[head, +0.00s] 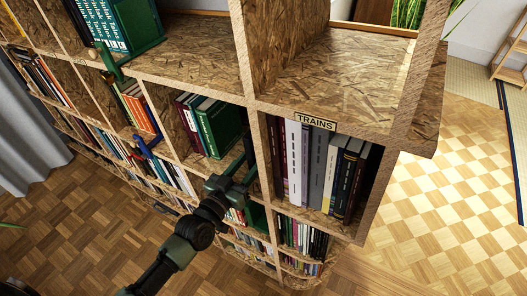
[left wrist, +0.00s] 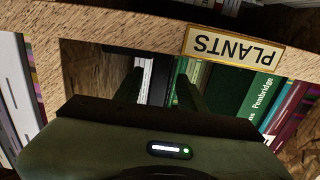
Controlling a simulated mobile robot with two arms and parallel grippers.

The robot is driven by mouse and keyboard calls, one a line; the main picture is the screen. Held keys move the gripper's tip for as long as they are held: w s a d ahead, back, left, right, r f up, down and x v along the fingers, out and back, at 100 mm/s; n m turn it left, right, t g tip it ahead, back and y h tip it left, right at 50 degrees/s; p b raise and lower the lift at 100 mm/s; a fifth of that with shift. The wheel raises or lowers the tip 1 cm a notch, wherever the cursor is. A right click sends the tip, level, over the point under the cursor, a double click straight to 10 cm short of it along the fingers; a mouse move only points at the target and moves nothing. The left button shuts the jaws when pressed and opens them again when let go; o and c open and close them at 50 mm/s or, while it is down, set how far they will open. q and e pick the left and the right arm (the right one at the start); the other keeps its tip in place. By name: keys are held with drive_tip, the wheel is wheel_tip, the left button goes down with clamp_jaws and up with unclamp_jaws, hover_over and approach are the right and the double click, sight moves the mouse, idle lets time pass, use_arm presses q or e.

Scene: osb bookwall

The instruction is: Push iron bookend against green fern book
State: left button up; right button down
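The green book (head: 218,130), taken as the fern book, stands in the middle compartment at the right end of a row, beside white and dark red books. It also shows in the left wrist view (left wrist: 256,92), where the picture is upside down. My left gripper (head: 243,168) is at the front of this compartment, to the right of the green book. In the left wrist view its two dark fingers (left wrist: 158,90) are apart, with pale and dark strips visible between them. I cannot clearly tell the iron bookend from the dark gripper parts and shadow. My right gripper is not in view.
An upright divider (head: 262,150) separates this compartment from the trains books (head: 315,165) on the right. A PLANTS label (left wrist: 232,47) is on the shelf edge close to the gripper. A blue bookend (head: 148,145) stands further left. The parquet floor (head: 100,215) in front is clear.

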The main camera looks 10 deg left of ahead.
use_arm(q)
drive_tip(key=shift+x, duration=1.3)
clamp_jaws()
drive_tip(key=shift+w+a+f+b, duration=0.1)
drive_tip(key=shift+a+b, duration=0.2)
drive_tip(key=shift+a, duration=0.05)
idle(1.1)
